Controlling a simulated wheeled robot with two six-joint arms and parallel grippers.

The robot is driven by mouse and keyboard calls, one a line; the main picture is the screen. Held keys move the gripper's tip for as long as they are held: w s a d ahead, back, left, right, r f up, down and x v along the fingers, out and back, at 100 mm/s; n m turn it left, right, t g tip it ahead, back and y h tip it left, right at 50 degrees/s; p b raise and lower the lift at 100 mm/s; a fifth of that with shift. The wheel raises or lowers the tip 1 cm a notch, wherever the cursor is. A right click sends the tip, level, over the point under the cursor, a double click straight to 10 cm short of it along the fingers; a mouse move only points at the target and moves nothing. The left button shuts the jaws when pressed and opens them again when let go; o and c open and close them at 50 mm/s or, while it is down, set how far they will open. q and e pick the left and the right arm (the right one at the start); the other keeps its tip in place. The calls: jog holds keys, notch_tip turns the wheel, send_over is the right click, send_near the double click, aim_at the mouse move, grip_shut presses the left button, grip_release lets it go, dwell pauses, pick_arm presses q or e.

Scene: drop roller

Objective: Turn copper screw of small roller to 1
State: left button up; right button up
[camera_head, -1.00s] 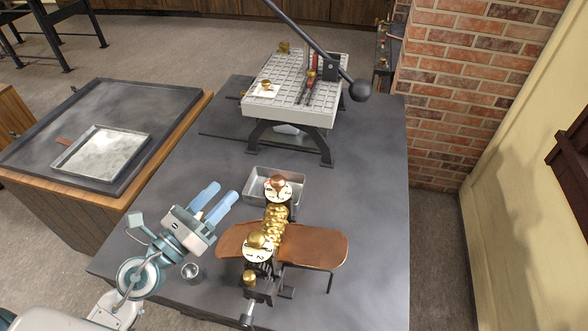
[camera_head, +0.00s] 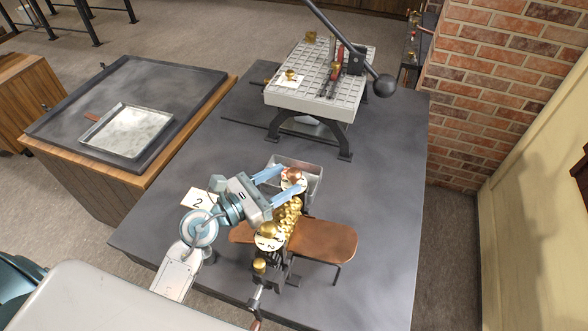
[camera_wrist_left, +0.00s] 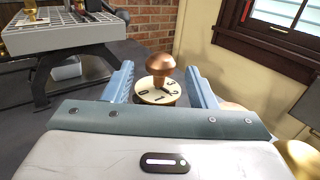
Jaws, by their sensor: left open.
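The dial (camera_wrist_left: 158,91) has dark marks, but I cannot read the setting surely. A brass screw (camera_head: 267,230) with its own dial is at the near end. My left gripper (camera_head: 283,182) is open, its blue fingers on either side of the copper screw with gaps in the wrist view. My right gripper is not seen.
A grey metal tray (camera_head: 312,172) lies just behind the copper screw. A card marked 2 (camera_head: 196,199) lies left of my gripper. The table's right side is clear.

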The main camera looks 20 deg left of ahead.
aim_at(294, 175)
pick_arm(q)
jog(key=shift+p+x, duration=0.5)
jog(key=shift+x, duration=1.35)
jog(key=c, duration=0.9)
